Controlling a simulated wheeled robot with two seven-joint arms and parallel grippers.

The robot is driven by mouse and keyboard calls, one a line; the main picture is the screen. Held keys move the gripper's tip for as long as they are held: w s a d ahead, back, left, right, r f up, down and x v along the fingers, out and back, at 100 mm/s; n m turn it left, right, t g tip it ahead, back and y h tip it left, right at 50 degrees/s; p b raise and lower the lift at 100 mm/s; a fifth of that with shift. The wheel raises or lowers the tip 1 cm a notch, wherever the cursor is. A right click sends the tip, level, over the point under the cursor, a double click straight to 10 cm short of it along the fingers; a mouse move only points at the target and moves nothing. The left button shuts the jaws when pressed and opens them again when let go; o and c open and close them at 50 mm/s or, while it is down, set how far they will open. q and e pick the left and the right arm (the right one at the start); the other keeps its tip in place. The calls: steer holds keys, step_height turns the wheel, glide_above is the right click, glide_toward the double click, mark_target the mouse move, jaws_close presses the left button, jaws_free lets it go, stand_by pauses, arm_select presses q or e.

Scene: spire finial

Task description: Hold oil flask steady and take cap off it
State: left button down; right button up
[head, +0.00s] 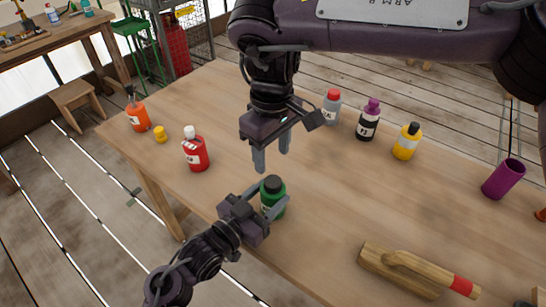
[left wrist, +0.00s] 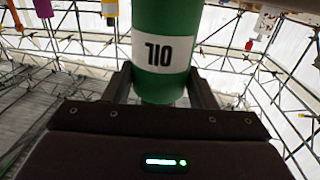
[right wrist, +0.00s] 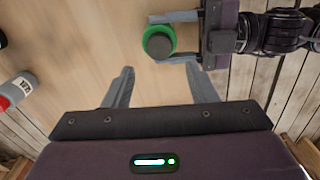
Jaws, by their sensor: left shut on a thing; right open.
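The oil flask (head: 273,205) is a green bottle standing upright near the table's front edge. Its label shows upside down in the left wrist view (left wrist: 165,50). Its dark cap (head: 273,183) is on top, seen from above in the right wrist view (right wrist: 159,44). My left gripper (head: 276,196) is shut on the flask's body from the front, one finger on each side. My right gripper (head: 271,160) is open and empty, pointing down, above and slightly behind the flask. In the right wrist view the flask lies beyond its fingertips (right wrist: 160,76), apart from them.
A red bottle (head: 195,153), a small yellow piece (head: 160,134) and an orange bottle (head: 138,118) are on the left. Grey (head: 331,107), dark purple-capped (head: 368,121) and yellow (head: 406,142) bottles stand behind. A purple cup (head: 503,179) and wooden tool (head: 415,273) are right.

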mark_target(273, 181)
steer(key=m, duration=0.2)
steer(key=shift+m, duration=0.3)
steer(key=shift+d+f+m, duration=0.1)
steer(key=shift+f+m, duration=0.05)
steer(key=shift+m, duration=0.15)
step_height(273, 181, down, 8)
steer(key=shift+r, duration=0.15)
